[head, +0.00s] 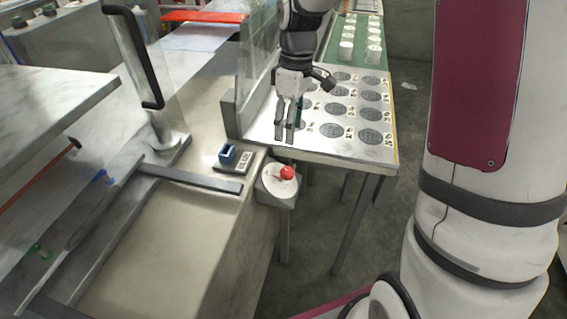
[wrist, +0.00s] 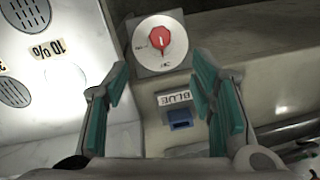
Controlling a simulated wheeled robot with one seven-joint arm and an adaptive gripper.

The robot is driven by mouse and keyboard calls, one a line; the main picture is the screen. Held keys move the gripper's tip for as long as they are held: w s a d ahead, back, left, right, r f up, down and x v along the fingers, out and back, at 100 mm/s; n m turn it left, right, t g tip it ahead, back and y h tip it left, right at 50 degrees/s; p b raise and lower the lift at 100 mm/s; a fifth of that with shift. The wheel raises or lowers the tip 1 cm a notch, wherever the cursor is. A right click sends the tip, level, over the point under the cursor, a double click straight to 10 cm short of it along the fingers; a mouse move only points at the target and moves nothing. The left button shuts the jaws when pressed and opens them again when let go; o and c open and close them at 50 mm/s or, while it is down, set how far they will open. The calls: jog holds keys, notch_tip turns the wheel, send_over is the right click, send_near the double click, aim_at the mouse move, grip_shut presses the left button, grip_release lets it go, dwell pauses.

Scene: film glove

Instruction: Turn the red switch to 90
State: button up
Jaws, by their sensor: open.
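The red switch (head: 287,173) is a round red knob on a pale dial plate (head: 268,183) at the table corner, in the head view. In the wrist view the red switch (wrist: 160,43) sits at the top centre, on a round white dial with small markings too blurred to read surely. My gripper (head: 290,138) hangs above and behind the switch in the head view, apart from it.
A small blue block (head: 227,153) on a holder labelled BLUE lies left of the switch. A clear upright panel (head: 258,60) stands behind. Open floor lies in front right.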

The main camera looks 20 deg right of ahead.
aim_at(288, 170)
jog(key=f, duration=0.9)
jog(key=s+a+f, duration=0.1)
jog(key=f, duration=0.3)
jog(key=shift+s+f+b, duration=0.1)
jog(key=shift+f+b, duration=0.2)
jog(key=c, duration=1.1)
